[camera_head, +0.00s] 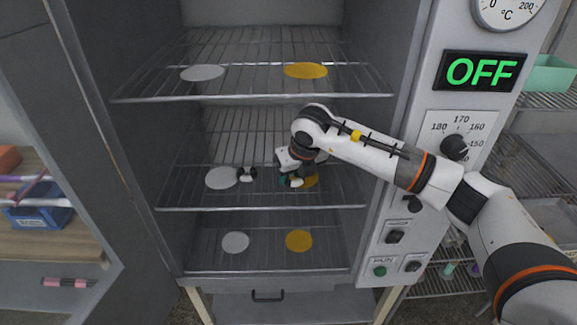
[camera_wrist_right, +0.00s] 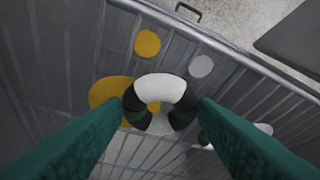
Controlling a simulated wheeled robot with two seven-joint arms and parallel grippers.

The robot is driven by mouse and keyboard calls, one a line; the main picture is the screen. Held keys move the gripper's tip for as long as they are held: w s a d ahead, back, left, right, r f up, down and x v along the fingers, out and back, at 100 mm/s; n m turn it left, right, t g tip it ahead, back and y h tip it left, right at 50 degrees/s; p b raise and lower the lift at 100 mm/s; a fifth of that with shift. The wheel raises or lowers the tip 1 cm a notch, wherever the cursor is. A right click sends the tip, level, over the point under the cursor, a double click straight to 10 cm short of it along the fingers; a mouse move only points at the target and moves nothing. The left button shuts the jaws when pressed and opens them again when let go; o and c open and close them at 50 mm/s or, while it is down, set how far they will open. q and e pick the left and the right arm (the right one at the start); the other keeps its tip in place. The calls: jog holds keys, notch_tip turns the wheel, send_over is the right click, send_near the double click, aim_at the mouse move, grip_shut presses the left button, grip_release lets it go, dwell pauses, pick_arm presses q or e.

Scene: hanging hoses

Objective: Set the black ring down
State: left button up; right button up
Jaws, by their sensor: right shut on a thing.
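My right gripper (camera_head: 290,179) reaches into the open oven at the middle wire shelf (camera_head: 190,197). In the right wrist view its two green fingers (camera_wrist_right: 160,107) are shut on a ring with black and white parts (camera_wrist_right: 160,87), one finger on each side. The ring is over the middle shelf's yellow disc (camera_wrist_right: 108,92), and yellow shows through its hole. I cannot tell whether the ring touches the shelf. In the head view the gripper partly hides the yellow disc (camera_head: 311,181). My left gripper is not in view.
A second black and white piece (camera_head: 246,174) stands beside the middle shelf's white disc (camera_head: 221,178). The upper shelf (camera_head: 140,97) is close above my arm and carries a white and a yellow disc. The control panel (camera_head: 440,150) stands at the right; its display reads OFF.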

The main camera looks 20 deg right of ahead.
jog(key=w, duration=0.3)
jog(key=shift+w+a+p, duration=0.2)
jog(key=shift+a+p, duration=0.05)
jog(key=shift+p, duration=0.15)
jog(key=shift+w+f, duration=0.1)
notch_tip(320, 180, down, 3)
jog(key=shift+r+p, duration=0.1)
jog(key=shift+p, duration=0.95)
jog(key=shift+f, duration=0.25)
jog(key=shift+f, duration=0.15)
jog(key=o, duration=1)
jog(key=shift+c, duration=0.2)
